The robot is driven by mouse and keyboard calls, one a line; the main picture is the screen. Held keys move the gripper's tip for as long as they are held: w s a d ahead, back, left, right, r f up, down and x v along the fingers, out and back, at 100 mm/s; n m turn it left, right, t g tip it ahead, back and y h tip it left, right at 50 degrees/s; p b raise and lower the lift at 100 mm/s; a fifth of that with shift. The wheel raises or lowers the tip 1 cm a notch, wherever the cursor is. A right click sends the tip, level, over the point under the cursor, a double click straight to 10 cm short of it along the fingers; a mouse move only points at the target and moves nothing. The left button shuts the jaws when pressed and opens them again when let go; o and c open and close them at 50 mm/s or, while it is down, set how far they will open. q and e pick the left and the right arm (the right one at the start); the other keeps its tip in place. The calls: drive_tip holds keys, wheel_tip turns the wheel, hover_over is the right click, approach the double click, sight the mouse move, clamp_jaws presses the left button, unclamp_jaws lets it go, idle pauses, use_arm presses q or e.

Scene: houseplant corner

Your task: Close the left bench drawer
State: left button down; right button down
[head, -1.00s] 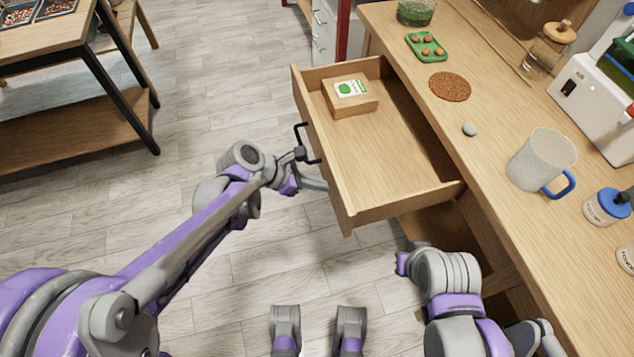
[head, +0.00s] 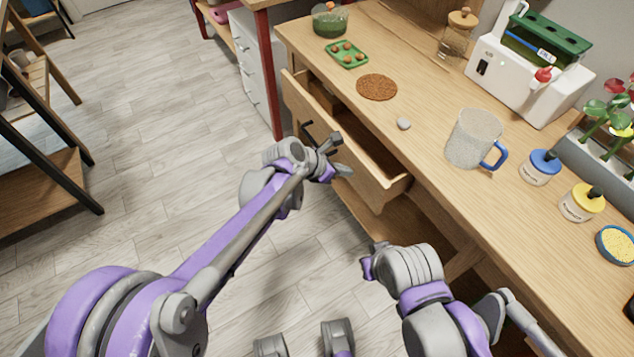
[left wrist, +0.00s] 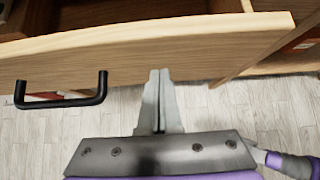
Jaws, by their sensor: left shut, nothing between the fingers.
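The wooden bench drawer (head: 370,190) stands partly open, with a narrow strip of its inside showing. Its front also fills the upper part of the left wrist view (left wrist: 215,55). Its black handle (left wrist: 62,103) is left of my fingers there. My left gripper (head: 342,167) is shut and empty, with its fingertips (left wrist: 159,72) at the drawer front, right of the handle. They look in contact or very close; I cannot tell which. My right arm is folded low at the right in the head view, and I cannot make out its gripper.
A white drawer cabinet (head: 250,65) stands beyond.

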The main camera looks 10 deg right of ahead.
sight(354, 159)
use_arm(q)
drive_tip(key=w+d, duration=0.1)
drive_tip(key=d, duration=0.2)
drive_tip(key=w+d, duration=0.1)
drive_tip(key=d, duration=0.2)
drive_tip(key=w+d, duration=0.1)
drive_tip(key=d, duration=0.2)
drive_tip(key=shift+d, duration=0.1)
use_arm(e)
drive_tip(key=shift+s+a+r, duration=0.1)
drive_tip(key=shift+r, duration=0.2)
use_arm(q)
drive_tip(key=shift+d+r, duration=0.1)
